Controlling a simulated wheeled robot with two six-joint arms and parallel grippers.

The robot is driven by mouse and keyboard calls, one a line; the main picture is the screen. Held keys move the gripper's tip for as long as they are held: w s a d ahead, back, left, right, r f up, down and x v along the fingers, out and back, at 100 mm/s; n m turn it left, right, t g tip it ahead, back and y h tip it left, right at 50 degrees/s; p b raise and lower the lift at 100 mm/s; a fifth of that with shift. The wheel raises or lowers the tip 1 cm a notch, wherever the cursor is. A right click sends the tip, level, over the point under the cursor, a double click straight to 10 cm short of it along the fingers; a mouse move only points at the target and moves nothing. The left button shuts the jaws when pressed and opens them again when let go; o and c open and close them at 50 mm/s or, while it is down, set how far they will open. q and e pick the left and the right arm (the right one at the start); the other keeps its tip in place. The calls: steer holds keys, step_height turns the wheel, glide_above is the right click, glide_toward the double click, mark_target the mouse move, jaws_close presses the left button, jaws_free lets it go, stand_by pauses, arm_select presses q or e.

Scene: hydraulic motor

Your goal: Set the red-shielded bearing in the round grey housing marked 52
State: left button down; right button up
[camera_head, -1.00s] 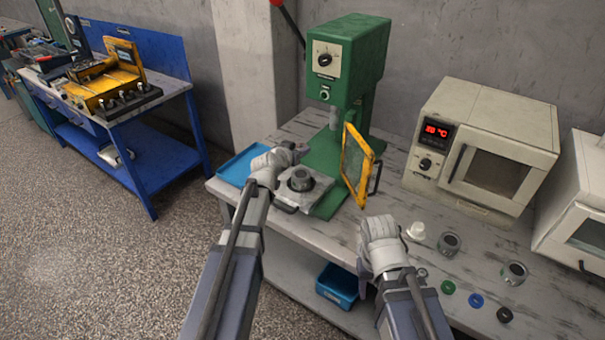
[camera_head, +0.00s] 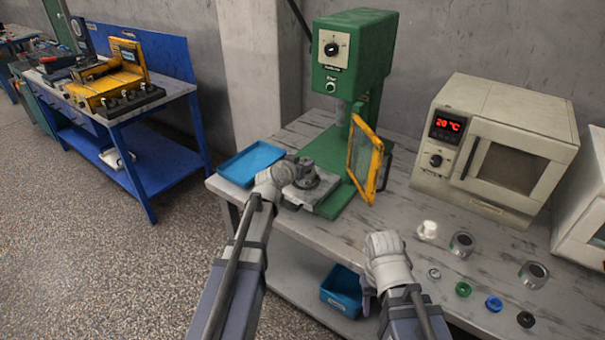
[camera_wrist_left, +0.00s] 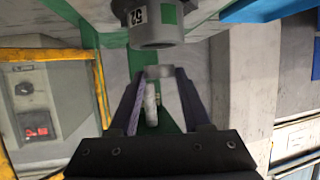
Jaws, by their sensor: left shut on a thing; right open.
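The round grey housing (camera_head: 314,184) stands on the press base, partly hidden by my left gripper in the head view. In the left wrist view the housing (camera_wrist_left: 155,32) shows at the top with an upturned 52 label and a green square. My left gripper (camera_head: 294,171) is at the housing's side. It is shut on a thin grey ring, the bearing (camera_wrist_left: 159,72), seen edge-on close to the housing's rim; no red shield shows. A gap shows between ring and housing in that view. My right gripper (camera_head: 367,298) is open over the bench's front edge.
The green press (camera_head: 350,60) stands behind the housing, its yellow-framed guard (camera_head: 375,180) swung to the right. A blue tray (camera_head: 252,163) lies left. An oven (camera_head: 495,140), white cup (camera_head: 427,230), two grey housings (camera_head: 461,245) and several small rings (camera_head: 494,303) are right.

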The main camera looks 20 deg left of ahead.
arm_select(q)
step_height(320, 180, down, 2)
steer(key=shift+f+b, duration=0.25)
steer(key=shift+b, duration=0.55)
steer(key=shift+r, duration=0.15)
arm_select(e)
step_height(320, 180, down, 2)
steer(key=shift+f, duration=0.15)
steer(key=shift+f, duration=0.1)
arm_select(q)
steer(key=shift+c, duration=1.8)
jaws_free()
steer(key=shift+s+r+p, duration=0.1)
steer(key=shift+p, duration=0.2)
steer(key=p+v, duration=0.4)
steer(key=v, duration=0.7)
steer(key=shift+s, duration=0.45)
arm_select(e)
step_height(320, 180, up, 5)
steer(key=shift+f, duration=0.1)
